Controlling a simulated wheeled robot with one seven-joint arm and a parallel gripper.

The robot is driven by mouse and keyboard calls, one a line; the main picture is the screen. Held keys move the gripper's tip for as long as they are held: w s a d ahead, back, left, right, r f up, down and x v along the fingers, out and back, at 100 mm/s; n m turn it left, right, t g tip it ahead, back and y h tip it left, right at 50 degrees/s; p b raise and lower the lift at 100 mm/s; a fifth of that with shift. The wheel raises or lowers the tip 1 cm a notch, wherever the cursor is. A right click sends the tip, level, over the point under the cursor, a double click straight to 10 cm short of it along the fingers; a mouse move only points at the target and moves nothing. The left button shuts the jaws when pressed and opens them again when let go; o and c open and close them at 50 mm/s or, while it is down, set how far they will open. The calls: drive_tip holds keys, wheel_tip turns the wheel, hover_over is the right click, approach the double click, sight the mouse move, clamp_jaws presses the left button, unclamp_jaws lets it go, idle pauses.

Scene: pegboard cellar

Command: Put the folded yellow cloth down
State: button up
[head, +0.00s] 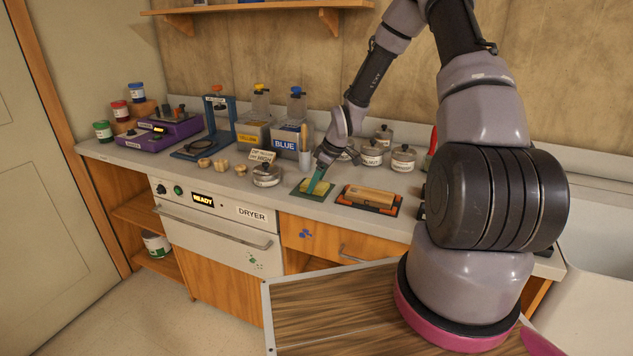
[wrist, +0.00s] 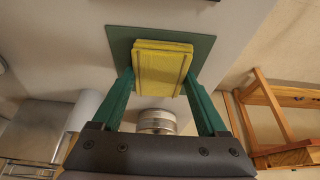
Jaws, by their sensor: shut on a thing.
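The folded yellow cloth (wrist: 160,68) is between the green fingers of my gripper (wrist: 160,88) in the wrist view. My gripper is shut on it. Behind the cloth lies a dark green square mat (wrist: 121,42), whose edges show around it. In the head view the cloth (head: 316,187) is at or just above the green mat (head: 300,192) on the counter, under my gripper (head: 316,180). I cannot tell whether the cloth touches the mat.
Right of the mat, a wooden block (head: 371,196) lies on a dark tray (head: 349,204). Lidded jars (head: 403,159) and the blue container (head: 285,139) stand behind. The counter's front edge is close.

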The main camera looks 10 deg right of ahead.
drive_tip(key=o, duration=1.2)
drive_tip(key=s+d+r+m+h, duration=0.1)
drive_tip(key=s+d+r, duration=0.15)
drive_tip(key=r, duration=0.45)
drive_tip(key=s+d+r+m+h, duration=0.1)
drive_tip(key=s+r+m, duration=0.15)
drive_tip(key=r, duration=0.55)
drive_tip(key=s+d+r+h, duration=0.1)
drive_tip(key=s+d+r, duration=0.15)
drive_tip(key=r, duration=0.45)
drive_tip(key=s+r+m+t, duration=0.1)
drive_tip(key=s+r+m, duration=0.2)
drive_tip(key=s+r, duration=0.3)
drive_tip(key=s+r+m+t, duration=0.2)
drive_tip(key=s+r+m, duration=0.2)
drive_tip(key=s+r, duration=0.2)
drive_tip(key=s+r+m+t+y, duration=0.1)
drive_tip(key=s+r+m, duration=0.3)
drive_tip(key=s+r, duration=0.3)
drive_tip(key=shift+s+a+m, duration=0.15)
drive_tip(key=shift+s+a, duration=0.05)
drive_tip(key=shift+s, duration=0.6)
drive_tip(key=shift+s+a+m, duration=0.1)
drive_tip(key=shift+s+a, duration=0.05)
drive_tip(key=shift+s, duration=0.65)
